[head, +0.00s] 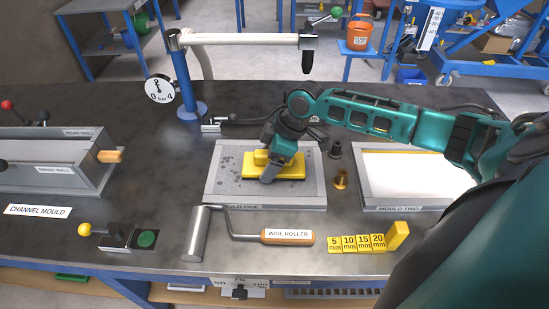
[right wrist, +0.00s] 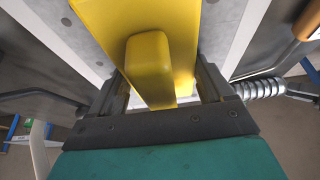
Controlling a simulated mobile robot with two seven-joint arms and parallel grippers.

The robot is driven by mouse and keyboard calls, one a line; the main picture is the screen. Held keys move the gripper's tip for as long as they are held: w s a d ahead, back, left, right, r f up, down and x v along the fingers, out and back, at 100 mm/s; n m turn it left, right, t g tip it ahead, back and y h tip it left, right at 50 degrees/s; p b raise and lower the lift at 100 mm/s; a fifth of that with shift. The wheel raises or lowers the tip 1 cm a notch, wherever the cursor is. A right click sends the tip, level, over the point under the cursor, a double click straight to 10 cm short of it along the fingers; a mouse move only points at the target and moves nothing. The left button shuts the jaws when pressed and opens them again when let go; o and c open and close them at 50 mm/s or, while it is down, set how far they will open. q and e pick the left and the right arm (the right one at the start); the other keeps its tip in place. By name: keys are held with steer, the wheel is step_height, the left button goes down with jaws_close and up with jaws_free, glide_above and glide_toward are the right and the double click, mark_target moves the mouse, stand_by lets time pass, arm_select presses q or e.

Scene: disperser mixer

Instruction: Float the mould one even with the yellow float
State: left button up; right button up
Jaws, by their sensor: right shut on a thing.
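The mould one (head: 223,185) is a shallow grey tray at the middle of the bench, filled with grey speckled material with dark spots. The yellow float (head: 293,171) lies over the middle of this surface. My right gripper (head: 269,170) is above the float and shut on its handle. In the right wrist view the float's yellow handle (right wrist: 149,62) sits between the two fingers of my right gripper (right wrist: 165,88). Whether the float's underside touches the material cannot be told. My left gripper is not in view.
A wide roller (head: 198,235) lies in front of mould one. Mould two (head: 405,204), with a white surface, is at the right. Brass and dark fittings (head: 340,179) stand between the moulds. Yellow numbered blocks (head: 349,244) are at the front right. The channel mould (head: 50,175) is at the left.

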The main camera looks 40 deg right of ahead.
mark_target(255, 152)
steer(key=shift+w+a, duration=0.55)
steer(key=shift+a, duration=0.2)
steer(key=shift+r, duration=0.1)
steer(key=shift+r, duration=2.9)
